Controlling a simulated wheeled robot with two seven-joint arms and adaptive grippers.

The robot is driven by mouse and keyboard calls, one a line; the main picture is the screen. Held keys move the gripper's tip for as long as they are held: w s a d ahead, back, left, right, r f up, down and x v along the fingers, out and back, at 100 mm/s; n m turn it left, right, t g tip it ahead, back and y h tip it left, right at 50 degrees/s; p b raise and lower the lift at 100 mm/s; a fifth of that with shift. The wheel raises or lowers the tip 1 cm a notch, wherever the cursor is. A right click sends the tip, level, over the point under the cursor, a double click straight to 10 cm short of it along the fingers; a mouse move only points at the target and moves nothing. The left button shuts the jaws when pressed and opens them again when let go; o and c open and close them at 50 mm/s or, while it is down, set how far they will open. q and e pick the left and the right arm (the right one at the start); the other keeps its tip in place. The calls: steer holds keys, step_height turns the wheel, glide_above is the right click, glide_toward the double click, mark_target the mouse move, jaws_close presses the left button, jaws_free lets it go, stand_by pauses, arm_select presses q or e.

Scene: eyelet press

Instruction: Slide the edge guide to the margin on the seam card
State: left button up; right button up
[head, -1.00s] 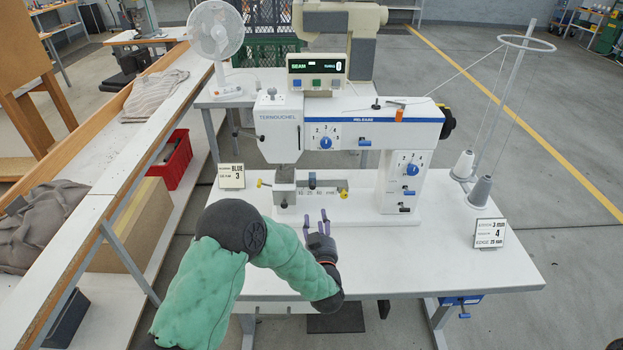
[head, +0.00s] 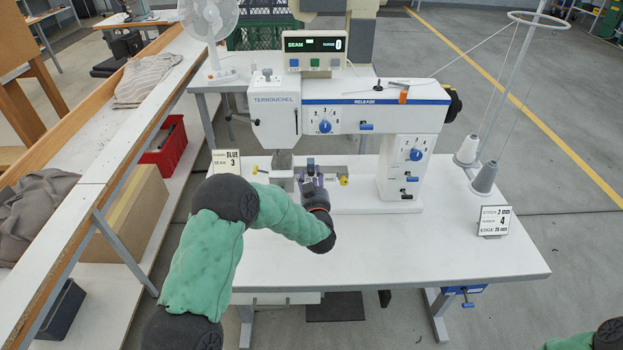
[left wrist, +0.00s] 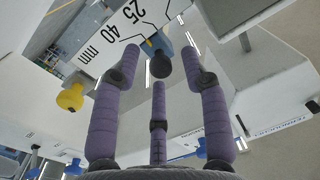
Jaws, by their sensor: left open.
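The edge guide (head: 310,166) is a small dark and blue piece on the scale bar at the front of the eyelet press. In the left wrist view its dark round knob (left wrist: 160,64) shows between my fingertips, near the 25 and 40 marks of the scale (left wrist: 128,28); its exact reading is unclear. My left gripper (head: 312,184) is at the knob, its purple fingers open around it; contact cannot be told. It also shows in the left wrist view (left wrist: 160,75). The seam card (head: 495,221) at the table's right reads EDGE 25 mm. My right gripper is not in view.
The press head (head: 275,108) stands over the bar. A second card (head: 226,163) reads BLUE 3. A thread stand (head: 485,178) is at the right. The white table (head: 400,250) is clear in front.

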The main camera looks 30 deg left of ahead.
arm_select(q)
steer(key=shift+w+a, duration=0.2)
steer(key=shift+w, duration=0.05)
jaws_close()
steer(key=shift+s+a, duration=0.4)
steer(key=shift+a, duration=0.3)
jaws_free()
steer(key=shift+d, duration=0.15)
steer(key=v, duration=1.2)
